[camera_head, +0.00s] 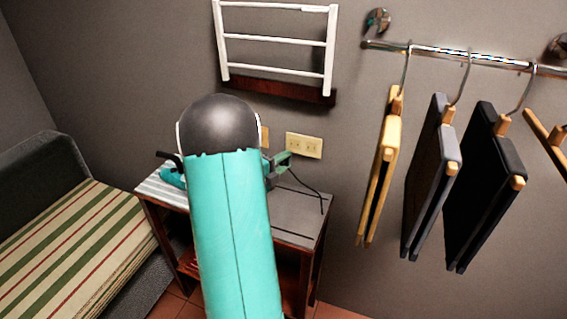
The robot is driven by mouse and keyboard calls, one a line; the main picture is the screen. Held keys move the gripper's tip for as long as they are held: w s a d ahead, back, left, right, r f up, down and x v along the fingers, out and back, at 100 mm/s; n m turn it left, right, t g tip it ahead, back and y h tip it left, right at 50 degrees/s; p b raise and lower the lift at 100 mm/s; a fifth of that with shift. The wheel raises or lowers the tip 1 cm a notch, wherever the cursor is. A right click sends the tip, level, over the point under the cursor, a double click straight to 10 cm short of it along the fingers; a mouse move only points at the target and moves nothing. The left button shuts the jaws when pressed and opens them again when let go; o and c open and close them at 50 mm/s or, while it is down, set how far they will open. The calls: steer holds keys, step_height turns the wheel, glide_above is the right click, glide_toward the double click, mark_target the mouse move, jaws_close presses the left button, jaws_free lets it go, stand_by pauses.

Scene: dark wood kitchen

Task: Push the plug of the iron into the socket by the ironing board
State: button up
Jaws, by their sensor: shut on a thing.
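A cream socket plate (304,146) with two outlets is on the grey wall, just right of my arm. My gripper (279,166) shows only in part, at the right side of my teal arm, a little below the socket plate. A thin black cord (308,187) runs from it down to the right over the small table. The gripper is shut, apparently on the plug at the cord's end; the plug itself is hidden. A teal and black shape (172,177) left of my arm may be the iron, partly covered. I cannot clearly make out an ironing board.
A small wooden table (298,228) with a grey top stands against the wall, largely behind my arm. A white rack (277,45) hangs above. A rail (450,55) with hangers and dark folded things (485,185) is at right. A striped seat (75,245) is at left.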

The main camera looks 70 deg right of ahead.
steer(key=shift+s+d, duration=0.2)
steer(key=shift+d, duration=1.25)
steer(key=shift+s+d, duration=0.15)
steer(key=shift+d, duration=1.25)
steer(key=shift+d, duration=0.5)
stand_by(0.5)
steer(key=o, duration=1)
steer(key=v, duration=1.3)
steer(key=shift+w+a, duration=0.15)
steer(key=shift+a, duration=0.2)
